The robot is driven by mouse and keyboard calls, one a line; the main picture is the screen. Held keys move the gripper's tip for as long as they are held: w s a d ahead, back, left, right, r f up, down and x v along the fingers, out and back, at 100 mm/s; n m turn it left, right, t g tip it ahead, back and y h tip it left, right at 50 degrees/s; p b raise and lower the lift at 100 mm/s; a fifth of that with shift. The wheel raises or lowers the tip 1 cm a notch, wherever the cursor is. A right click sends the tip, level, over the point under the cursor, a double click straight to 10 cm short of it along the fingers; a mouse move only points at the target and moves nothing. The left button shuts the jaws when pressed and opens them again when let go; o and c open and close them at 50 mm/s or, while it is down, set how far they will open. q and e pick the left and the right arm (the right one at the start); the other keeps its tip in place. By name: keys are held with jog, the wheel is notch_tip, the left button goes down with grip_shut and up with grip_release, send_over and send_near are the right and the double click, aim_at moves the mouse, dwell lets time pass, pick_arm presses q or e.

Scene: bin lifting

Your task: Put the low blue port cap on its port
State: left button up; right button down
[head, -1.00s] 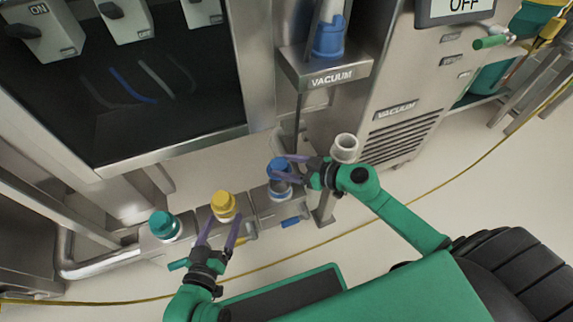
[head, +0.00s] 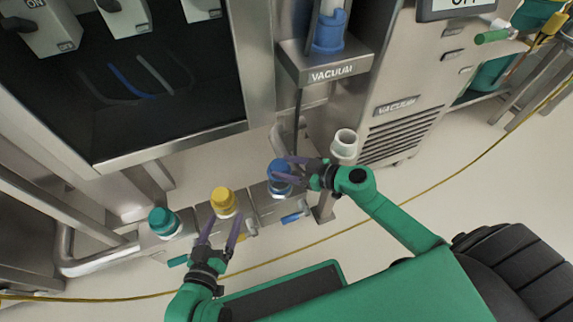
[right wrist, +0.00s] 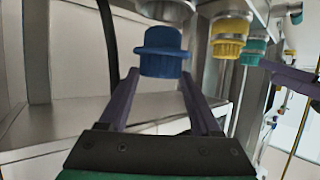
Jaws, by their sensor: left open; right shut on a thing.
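The low blue port cap (head: 278,168) is in my right gripper (head: 289,170), which is shut on it from the right. In the right wrist view the blue cap (right wrist: 162,52) sits between the fingertips, with a small gap between it and the bare silver port (right wrist: 166,10).
A teal cap (head: 162,220) sits on a port at the left of the same manifold. Blue-handled valve (head: 295,216) is in front. A white open pipe (head: 345,143) stands right of my right gripper. Another blue fitting (head: 328,36) is in the vacuum holder. A yellow cable (head: 330,238) crosses the floor.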

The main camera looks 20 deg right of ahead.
jog(key=shift+f, duration=0.15)
jog(key=shift+f+b, duration=0.55)
jog(key=shift+f, duration=0.45)
jog(key=shift+f, duration=0.2)
jog(key=shift+f, duration=0.35)
jog(key=shift+f, duration=0.2)
jog(key=shift+f, duration=0.3)
jog(key=shift+f, duration=0.1)
dwell(0.4)
